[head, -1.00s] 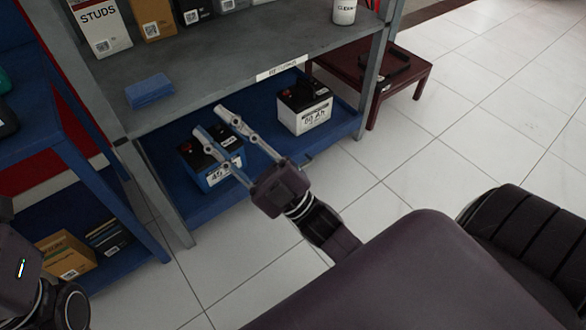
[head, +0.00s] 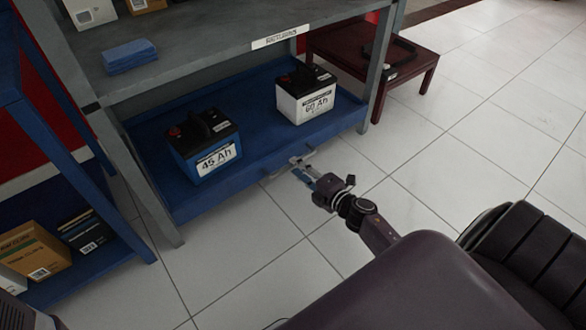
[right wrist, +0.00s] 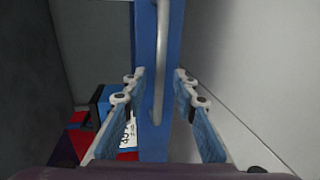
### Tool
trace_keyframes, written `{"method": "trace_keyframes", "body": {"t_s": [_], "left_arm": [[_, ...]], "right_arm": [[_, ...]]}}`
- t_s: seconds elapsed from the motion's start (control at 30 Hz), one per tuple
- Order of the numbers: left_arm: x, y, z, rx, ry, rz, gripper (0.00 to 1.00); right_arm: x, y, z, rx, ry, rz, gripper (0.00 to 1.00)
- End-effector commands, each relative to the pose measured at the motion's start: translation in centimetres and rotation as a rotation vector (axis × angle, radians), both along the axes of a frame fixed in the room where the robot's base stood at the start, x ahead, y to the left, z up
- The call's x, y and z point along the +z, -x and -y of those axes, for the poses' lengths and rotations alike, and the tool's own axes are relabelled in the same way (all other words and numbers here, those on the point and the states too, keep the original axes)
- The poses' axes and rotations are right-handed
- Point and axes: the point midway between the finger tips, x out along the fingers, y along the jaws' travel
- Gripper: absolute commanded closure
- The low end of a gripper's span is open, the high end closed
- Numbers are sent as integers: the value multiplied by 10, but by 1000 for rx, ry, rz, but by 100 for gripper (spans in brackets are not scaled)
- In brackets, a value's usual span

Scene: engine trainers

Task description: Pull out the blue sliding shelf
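The blue sliding shelf (head: 254,132) is the low tray of the grey rack and carries two batteries. A thin metal bar handle (right wrist: 160,50) runs along its blue front edge (right wrist: 145,45). My right gripper (head: 298,165) is at the middle of the shelf's front edge, low over the floor. In the right wrist view its two fingers (right wrist: 159,78) are apart, one on each side of the handle, with gaps visible on both sides. My left gripper is not in view; only a dark bit of my body shows at the lower left.
A 45 Ah battery (head: 203,146) and a 60 Ah battery (head: 305,94) stand on the shelf. A blue cloth stack (head: 130,57) lies on the grey board above. Another blue rack with boxes (head: 32,250) is at left, a dark red table (head: 345,45) behind right. Floor in front is clear.

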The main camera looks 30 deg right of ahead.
Motion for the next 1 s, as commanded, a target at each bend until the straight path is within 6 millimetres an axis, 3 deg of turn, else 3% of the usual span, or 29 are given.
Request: {"method": "trace_keyframes", "body": {"t_s": [0.2,0.53,0.8,1.0], "left_arm": [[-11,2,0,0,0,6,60],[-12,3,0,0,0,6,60],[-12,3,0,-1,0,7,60],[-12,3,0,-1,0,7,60]], "right_arm": [[-6,-24,-2,1,0,1,74],[-5,-28,-2,0,-1,0,74],[-5,-28,-3,1,-1,1,100],[-6,-28,-3,1,-1,0,100]]}}
